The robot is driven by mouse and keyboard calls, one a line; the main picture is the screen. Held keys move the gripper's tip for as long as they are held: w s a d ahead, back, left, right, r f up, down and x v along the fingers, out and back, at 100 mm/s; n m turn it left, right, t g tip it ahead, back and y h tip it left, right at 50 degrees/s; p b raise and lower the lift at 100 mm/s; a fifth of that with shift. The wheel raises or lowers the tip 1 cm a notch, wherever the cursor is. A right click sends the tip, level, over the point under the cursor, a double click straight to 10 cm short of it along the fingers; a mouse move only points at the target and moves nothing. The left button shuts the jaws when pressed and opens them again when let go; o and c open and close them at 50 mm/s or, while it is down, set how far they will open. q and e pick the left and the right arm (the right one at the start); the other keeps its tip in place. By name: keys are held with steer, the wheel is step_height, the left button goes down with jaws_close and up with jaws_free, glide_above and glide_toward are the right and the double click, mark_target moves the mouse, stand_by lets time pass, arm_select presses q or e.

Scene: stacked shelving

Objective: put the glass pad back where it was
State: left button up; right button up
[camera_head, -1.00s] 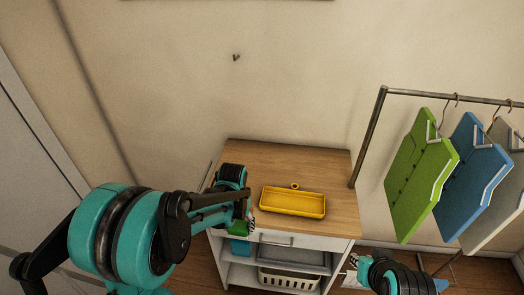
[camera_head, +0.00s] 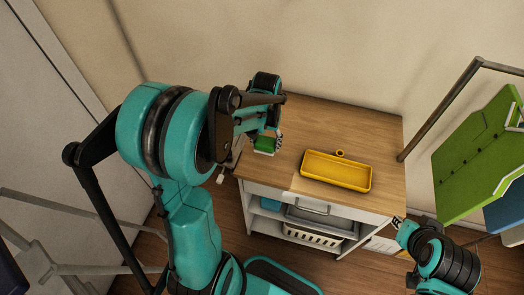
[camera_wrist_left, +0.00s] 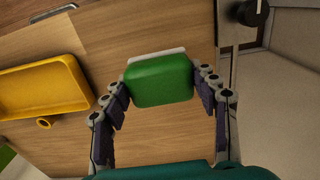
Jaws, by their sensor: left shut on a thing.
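The glass pad is a small green block with a pale edge; it shows in the head view (camera_head: 265,144) over the left part of the wooden cabinet top (camera_head: 315,125). In the left wrist view the green pad (camera_wrist_left: 160,82) sits between my left gripper's two fingers (camera_wrist_left: 161,78), which are shut on its sides. Whether the pad touches the wood I cannot tell. My right gripper (camera_head: 398,223) is low at the right, in front of the cabinet, apart from the pad; its jaws are too small to read.
A yellow tray (camera_head: 336,171) lies on the cabinet top to the right of the pad, with a small yellow ring (camera_head: 340,153) behind it. Shelves below hold a white basket (camera_head: 312,235). A rack with green (camera_head: 485,150) and blue boards stands at the right.

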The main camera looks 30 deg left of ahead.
mark_target(261, 156)
arm_select(q)
steer(key=shift+s+a+f, duration=0.1)
steer(key=shift+a+f, duration=0.35)
steer(key=shift+a, duration=0.25)
steer(key=shift+f+b, duration=0.95)
steer(key=shift+f, duration=1.05)
steer(key=shift+f, duration=0.1)
steer(key=o, duration=1.3)
